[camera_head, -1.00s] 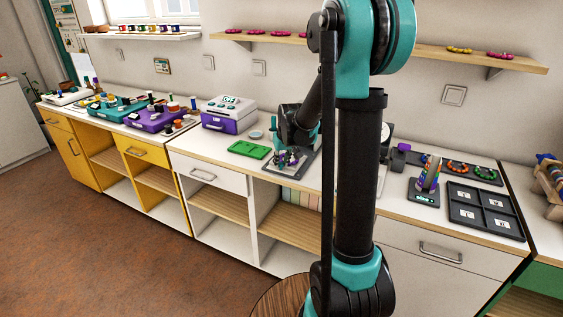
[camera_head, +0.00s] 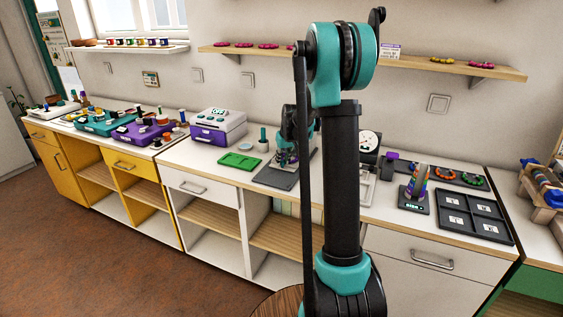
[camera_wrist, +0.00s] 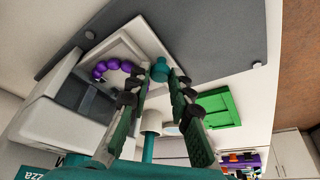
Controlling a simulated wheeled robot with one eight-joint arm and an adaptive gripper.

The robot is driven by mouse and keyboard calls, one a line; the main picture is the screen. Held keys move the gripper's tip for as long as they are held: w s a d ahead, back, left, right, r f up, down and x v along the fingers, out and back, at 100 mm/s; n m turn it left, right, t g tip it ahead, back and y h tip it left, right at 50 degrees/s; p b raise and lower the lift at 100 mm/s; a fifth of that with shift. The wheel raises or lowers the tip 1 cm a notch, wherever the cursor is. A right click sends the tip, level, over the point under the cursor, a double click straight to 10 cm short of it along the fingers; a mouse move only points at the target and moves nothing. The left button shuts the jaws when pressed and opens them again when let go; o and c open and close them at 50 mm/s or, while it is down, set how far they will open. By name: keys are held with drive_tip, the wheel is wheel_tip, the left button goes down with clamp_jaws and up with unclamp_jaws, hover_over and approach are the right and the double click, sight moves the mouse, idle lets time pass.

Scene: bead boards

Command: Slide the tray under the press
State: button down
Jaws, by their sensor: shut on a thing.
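The tray (camera_wrist: 121,45) is a pale square frame with a string of purple beads (camera_wrist: 116,67) in it, lying on a dark grey base plate (camera_wrist: 210,38). My gripper (camera_wrist: 163,80) is shut on the tray's teal knob (camera_wrist: 160,68) at the tray's edge. In the head view my gripper (camera_head: 287,158) is low over the rear part of the grey plate, whose front part (camera_head: 274,178) is bare. The white body beside the tray in the wrist view, with a dark opening, looks like the press (camera_wrist: 45,112). In the head view my arm hides part of this area.
A green tray (camera_head: 240,161) lies left of the plate, with a purple and white box (camera_head: 218,127) behind it. A teal post (camera_head: 263,139) stands close by. A white machine with a dial (camera_head: 370,142) and a black compartment tray (camera_head: 474,215) are to the right.

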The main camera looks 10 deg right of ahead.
drive_tip(key=shift+w+d, duration=0.15)
drive_tip(key=shift+w, duration=0.1)
drive_tip(key=c, duration=1.4)
unclamp_jaws()
drive_tip(key=shift+o, duration=0.2)
drive_tip(key=shift+s+r, duration=0.1)
drive_tip(key=v, duration=1.1)
drive_tip(key=shift+r, duration=0.35)
drive_tip(key=shift+s, duration=0.2)
drive_tip(key=s+a+f, duration=0.1)
drive_tip(key=s+f, duration=0.4)
drive_tip(key=s, duration=0.6)
drive_tip(key=s+a+f+m, duration=0.1)
drive_tip(key=s+f, duration=0.4)
drive_tip(key=s, duration=0.7)
drive_tip(key=s+a+f, duration=0.2)
drive_tip(key=s+f, duration=0.3)
drive_tip(key=s, duration=0.6)
drive_tip(key=shift+s+m+h, duration=0.3)
drive_tip(key=shift+s+m, duration=0.1)
